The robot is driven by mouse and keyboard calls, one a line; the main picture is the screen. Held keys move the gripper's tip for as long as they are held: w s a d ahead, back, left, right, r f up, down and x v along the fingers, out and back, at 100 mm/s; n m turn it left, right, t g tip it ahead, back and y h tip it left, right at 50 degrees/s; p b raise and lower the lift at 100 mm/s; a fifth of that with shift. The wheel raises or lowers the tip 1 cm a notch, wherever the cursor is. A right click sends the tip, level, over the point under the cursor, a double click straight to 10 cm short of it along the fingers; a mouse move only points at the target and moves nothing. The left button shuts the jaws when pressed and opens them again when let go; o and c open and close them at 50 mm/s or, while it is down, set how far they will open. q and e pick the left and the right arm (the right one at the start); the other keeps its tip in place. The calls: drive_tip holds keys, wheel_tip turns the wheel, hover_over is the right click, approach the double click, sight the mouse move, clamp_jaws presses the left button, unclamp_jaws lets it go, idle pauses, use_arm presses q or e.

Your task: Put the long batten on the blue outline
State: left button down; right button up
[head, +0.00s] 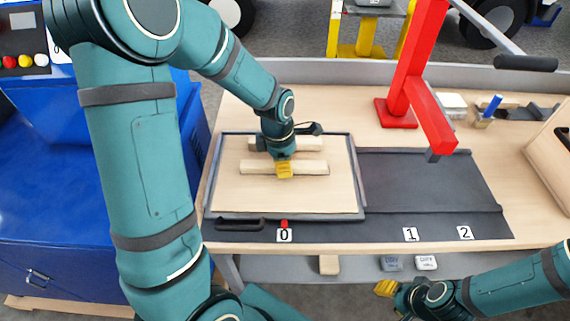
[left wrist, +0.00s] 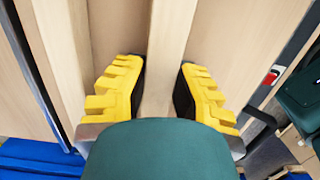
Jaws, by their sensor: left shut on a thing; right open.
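Two pale wooden battens lie across a light board with a dark rim (head: 230,185) on the bench. The near batten (head: 315,168) looks slightly longer than the far batten (head: 310,143), which is partly hidden by my arm. My left gripper (head: 285,170) is at the middle of the near batten. In the left wrist view its yellow fingers (left wrist: 158,95) are on both sides of this batten (left wrist: 170,50), shut on it. The far batten (left wrist: 60,50) shows to the left there. My right gripper (head: 387,288) is open and empty, below the bench front edge. I see no blue outline.
A red post with an arm (head: 408,90) stands behind the dark mat (head: 425,185), whose right part is clear. Labels 0 (head: 284,236), 1 (head: 411,234) and 2 (head: 464,233) line the front. A black handle (head: 240,224) lies at the board's front.

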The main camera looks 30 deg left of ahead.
use_arm(q)
drive_tip(key=shift+r, duration=0.1)
drive_tip(key=c, duration=0.9)
unclamp_jaws()
drive_tip(key=shift+o, duration=0.2)
wheel_tip(320, 180, up, 12)
drive_tip(key=a+p, duration=0.1)
drive_tip(key=p, duration=0.2)
drive_tip(key=shift+s, duration=0.4)
drive_tip(key=shift+a, duration=0.1)
